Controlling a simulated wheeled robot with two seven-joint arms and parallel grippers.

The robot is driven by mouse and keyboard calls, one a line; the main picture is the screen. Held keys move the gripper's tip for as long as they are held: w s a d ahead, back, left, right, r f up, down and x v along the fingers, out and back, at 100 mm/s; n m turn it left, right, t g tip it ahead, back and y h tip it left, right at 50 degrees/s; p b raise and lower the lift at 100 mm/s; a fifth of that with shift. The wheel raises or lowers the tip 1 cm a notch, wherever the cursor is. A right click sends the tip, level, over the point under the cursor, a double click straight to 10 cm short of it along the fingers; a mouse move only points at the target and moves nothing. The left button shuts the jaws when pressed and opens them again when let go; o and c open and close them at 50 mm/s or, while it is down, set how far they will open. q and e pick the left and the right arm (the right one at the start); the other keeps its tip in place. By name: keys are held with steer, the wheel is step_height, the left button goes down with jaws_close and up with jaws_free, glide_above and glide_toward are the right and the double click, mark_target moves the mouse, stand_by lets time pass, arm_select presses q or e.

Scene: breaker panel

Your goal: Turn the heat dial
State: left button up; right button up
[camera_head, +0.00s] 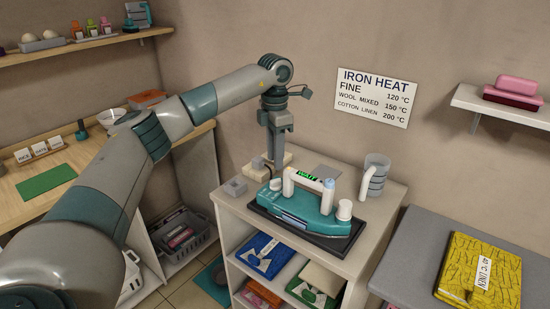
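A teal iron (312,212) with a white handle sits on a black tray (352,237) on top of the shelf unit. A small dark display (307,175) on the handle shows green letters that look like WAIT. A white round knob (344,210) stands at the iron's right end, beside a pale blue-grey post (328,194). I cannot tell for sure which part is the heat dial. My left gripper (273,163) points down behind and left of the iron, apart from the knob. Its finger gap is too small and edge-on to read. My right gripper is out of view.
A wall sign (374,97) lists fine 120, wool mixed 150 and cotton linen 200 °C. A yellow folded cloth (480,270) with a label that seems to read LINEN lies on a grey surface at right. A clear jug (375,176) stands close behind the iron's right end.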

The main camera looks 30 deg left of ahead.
arm_select(q)
steer(key=shift+a+r, duration=0.15)
steer(key=shift+r, duration=0.5)
